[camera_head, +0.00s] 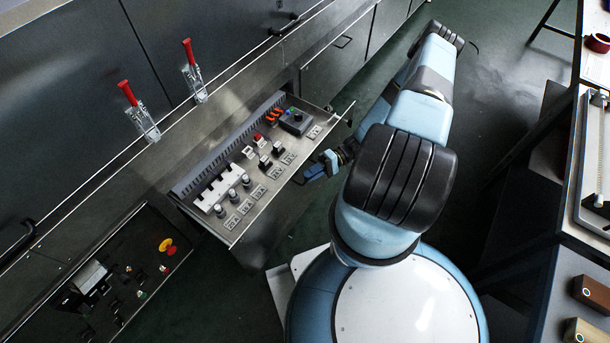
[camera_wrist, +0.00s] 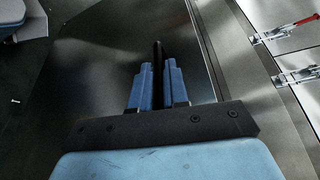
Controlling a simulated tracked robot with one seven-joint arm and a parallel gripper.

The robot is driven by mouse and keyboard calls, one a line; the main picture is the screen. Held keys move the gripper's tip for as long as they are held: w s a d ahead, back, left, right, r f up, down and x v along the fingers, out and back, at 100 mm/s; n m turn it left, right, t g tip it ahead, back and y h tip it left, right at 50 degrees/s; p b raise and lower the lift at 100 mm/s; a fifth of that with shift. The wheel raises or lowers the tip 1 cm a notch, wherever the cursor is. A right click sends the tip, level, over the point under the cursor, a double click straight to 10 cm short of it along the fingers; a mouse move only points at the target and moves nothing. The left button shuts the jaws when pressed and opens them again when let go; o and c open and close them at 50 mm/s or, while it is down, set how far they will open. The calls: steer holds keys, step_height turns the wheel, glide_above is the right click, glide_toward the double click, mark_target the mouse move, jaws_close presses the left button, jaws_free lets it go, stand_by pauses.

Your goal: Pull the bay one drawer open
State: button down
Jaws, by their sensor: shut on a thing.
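A metal drawer (camera_head: 222,225) stands pulled out from the cabinet front, its inside open to view from above. It holds rows of switches, knobs, small labelled plates and a black dial box. My gripper (camera_head: 322,168) is at the outer front side of this drawer. In the wrist view, my gripper's two blue fingers (camera_wrist: 158,82) are shut on a dark bar-like handle (camera_wrist: 157,50) on a grey metal front. The handle is mostly hidden by the fingers and, in the head view, I cannot make it out. No bay number is readable.
Two red-handled toggle clamps (camera_head: 138,110) (camera_head: 193,70) stand on the cabinet ledge. A dark control panel (camera_head: 110,275) with a red and yellow button is at lower left. A bench (camera_head: 570,200) is at right.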

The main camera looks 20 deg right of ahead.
steer(key=shift+s+d+f, duration=0.2)
steer(key=shift+s+d, duration=0.05)
steer(key=shift+s, duration=0.2)
steer(key=c, duration=1.2)
jaws_free()
steer(key=shift+w+r, duration=0.1)
steer(key=f+v, duration=0.1)
steer(key=v, duration=1.2)
steer(key=shift+d+r, duration=0.4)
steer(key=shift+w+a, duration=0.1)
steer(key=shift+a, duration=0.05)
steer(key=r+x, duration=0.1)
steer(key=x, duration=1.2)
steer(key=shift+a+f, duration=0.3)
steer(key=shift+f, duration=0.05)
